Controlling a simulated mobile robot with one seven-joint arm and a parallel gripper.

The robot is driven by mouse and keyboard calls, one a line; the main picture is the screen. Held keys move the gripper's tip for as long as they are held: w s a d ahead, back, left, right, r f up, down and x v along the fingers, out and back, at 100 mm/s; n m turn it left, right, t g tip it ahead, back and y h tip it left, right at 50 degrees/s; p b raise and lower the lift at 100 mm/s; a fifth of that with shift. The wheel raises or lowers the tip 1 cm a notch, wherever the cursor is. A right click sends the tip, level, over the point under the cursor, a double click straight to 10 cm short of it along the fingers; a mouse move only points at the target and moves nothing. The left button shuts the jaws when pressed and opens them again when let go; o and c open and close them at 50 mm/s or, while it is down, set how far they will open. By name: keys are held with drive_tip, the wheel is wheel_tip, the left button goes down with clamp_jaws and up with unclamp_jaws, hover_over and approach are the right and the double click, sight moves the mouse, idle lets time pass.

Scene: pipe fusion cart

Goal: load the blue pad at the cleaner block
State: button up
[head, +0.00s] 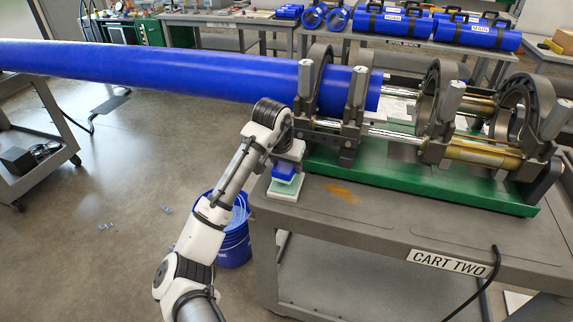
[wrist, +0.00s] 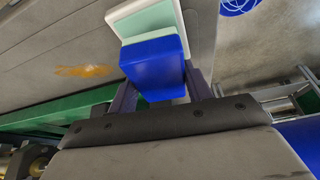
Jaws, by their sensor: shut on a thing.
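The blue pad (wrist: 152,65) is between the fingers of my gripper (wrist: 160,85) in the wrist view. In the head view the pad (head: 284,171) sits at the end of my arm, with my gripper (head: 288,160) above it. The cleaner block (wrist: 148,20) has a white base and a pale green top. In the head view the block (head: 285,189) lies at the cart's near left corner. The pad is over the block and overlaps it in both views. I cannot tell whether they touch.
The grey cart (head: 370,210) marked CART TWO carries the fusion machine (head: 440,115) in a green tray. A long blue pipe (head: 160,75) runs through its clamps, close above my wrist. A blue bucket (head: 235,245) stands on the floor beside the cart. The cart top's front strip is mostly clear.

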drive_tip(key=shift+r+p, duration=1.6)
drive_tip(key=shift+r, duration=0.45)
